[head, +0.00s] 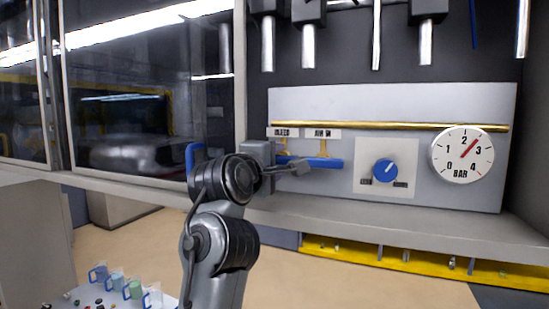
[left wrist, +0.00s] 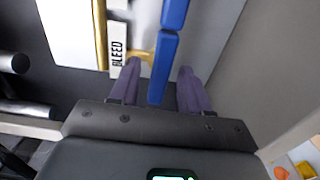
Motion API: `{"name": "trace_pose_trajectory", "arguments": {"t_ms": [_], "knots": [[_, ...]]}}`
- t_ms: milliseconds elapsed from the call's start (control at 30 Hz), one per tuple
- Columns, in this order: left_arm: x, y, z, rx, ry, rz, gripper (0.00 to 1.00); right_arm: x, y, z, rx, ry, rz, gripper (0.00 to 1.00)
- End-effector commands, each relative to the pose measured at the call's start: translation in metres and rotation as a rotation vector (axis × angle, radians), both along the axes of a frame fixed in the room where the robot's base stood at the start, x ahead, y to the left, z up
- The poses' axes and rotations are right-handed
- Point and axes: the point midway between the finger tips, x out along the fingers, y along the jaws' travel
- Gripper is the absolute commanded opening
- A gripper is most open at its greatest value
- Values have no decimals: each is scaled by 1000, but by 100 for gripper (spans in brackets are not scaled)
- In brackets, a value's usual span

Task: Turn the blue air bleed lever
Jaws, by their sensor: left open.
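The blue bleed lever (left wrist: 163,70) lies by the BLEED label (left wrist: 118,45) in the left wrist view, with its free end between my left fingers. In the head view the bleed lever (head: 283,159) is mostly hidden by my gripper. A second blue lever (head: 325,163) lies level under the AIR IN label (head: 321,133); it also shows at the top of the left wrist view (left wrist: 175,12). My left gripper (head: 301,168) is open, with its fingers (left wrist: 160,76) on both sides of the bleed lever and gaps visible. My right gripper is not in view.
A blue knob (head: 385,170) and a round BAR gauge (head: 462,154) sit on the panel to the right. A brass pipe (head: 400,126) runs above the levers. A grey ledge (head: 400,221) juts out below. Beakers (head: 133,289) stand at the lower left.

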Motion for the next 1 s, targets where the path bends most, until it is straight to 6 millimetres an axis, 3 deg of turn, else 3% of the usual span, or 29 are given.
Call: {"name": "trace_pose_trajectory", "arguments": {"t_ms": [200, 500, 1000], "knots": [[0, 0, 0, 0, 0, 0, 47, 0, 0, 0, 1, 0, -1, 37], [0, 0, 0, 0, 0, 1, 1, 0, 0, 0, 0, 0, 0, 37], [0, 1, 0, 88, -28, 1, 0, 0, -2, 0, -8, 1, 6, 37]]}}
